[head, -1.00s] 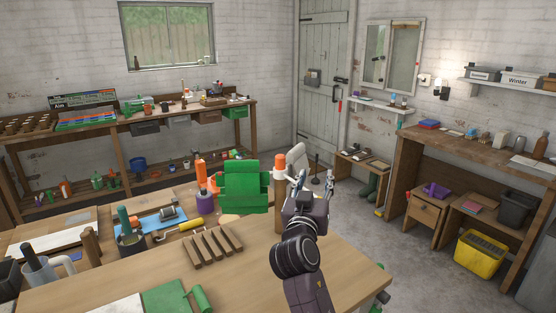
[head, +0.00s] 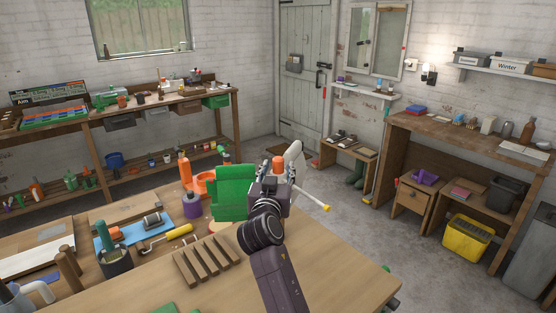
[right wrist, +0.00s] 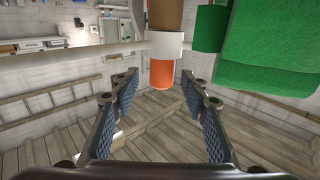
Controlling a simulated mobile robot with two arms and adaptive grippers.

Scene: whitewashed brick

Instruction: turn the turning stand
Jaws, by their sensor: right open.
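A green stepped block (head: 232,196) stands on the near bench, over a pale disc that shows in part under it. I cannot tell for sure which piece is the turning stand. Just right of it is a post with an orange top (head: 279,163); in the right wrist view the post's orange end (right wrist: 162,74), white band and wooden part show. My right gripper (head: 268,184) is at this post. Its fingers are open, spread left and right in the right wrist view (right wrist: 162,105), with the orange end between them in the picture; no contact shows. My left gripper is not in view.
A slatted wooden rack (head: 207,260), a yellow-handled roller (head: 167,238), a purple pot (head: 192,206) and an orange bottle (head: 184,168) crowd the bench to the left. A white rod with a yellow tip (head: 326,208) juts out right of my gripper. The front right bench top is bare.

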